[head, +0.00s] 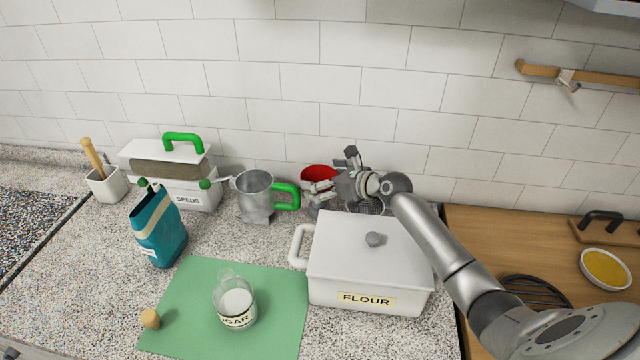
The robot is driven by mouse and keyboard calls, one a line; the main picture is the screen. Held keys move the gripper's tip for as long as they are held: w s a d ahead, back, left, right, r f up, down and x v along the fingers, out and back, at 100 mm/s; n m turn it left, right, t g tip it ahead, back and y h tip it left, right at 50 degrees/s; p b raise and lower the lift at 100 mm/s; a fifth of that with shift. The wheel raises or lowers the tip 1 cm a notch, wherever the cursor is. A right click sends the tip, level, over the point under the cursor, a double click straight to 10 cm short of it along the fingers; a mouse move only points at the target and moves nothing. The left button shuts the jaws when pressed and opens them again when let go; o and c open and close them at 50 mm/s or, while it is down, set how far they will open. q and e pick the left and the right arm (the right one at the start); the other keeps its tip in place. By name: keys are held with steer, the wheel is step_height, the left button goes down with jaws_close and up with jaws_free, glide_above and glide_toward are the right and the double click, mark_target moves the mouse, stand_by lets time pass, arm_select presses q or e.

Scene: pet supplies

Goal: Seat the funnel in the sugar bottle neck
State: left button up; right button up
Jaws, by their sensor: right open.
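The sugar bottle (236,303), clear glass with a SUGAR label and white contents, stands on the green mat (180,292). Its neck is uncovered. The red funnel (317,172) is at the back by the wall, its wide rim showing; its lower part is hidden behind my right gripper. My right gripper (314,193) is open, its fingers pointing left just in front of and below the red rim. I cannot tell whether they touch it. My left gripper is out of view.
The white FLOUR box (365,262) stands below my right arm. A metal jug (256,196) with a green handle is left of the gripper. A teal bag (160,230) and a SEEDS container (190,193) stand further left.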

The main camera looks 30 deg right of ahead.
steer(key=shift+s, duration=0.1)
steer(key=shift+c, duration=0.4)
steer(key=c, duration=0.8)
steer(key=shift+r, duration=0.15)
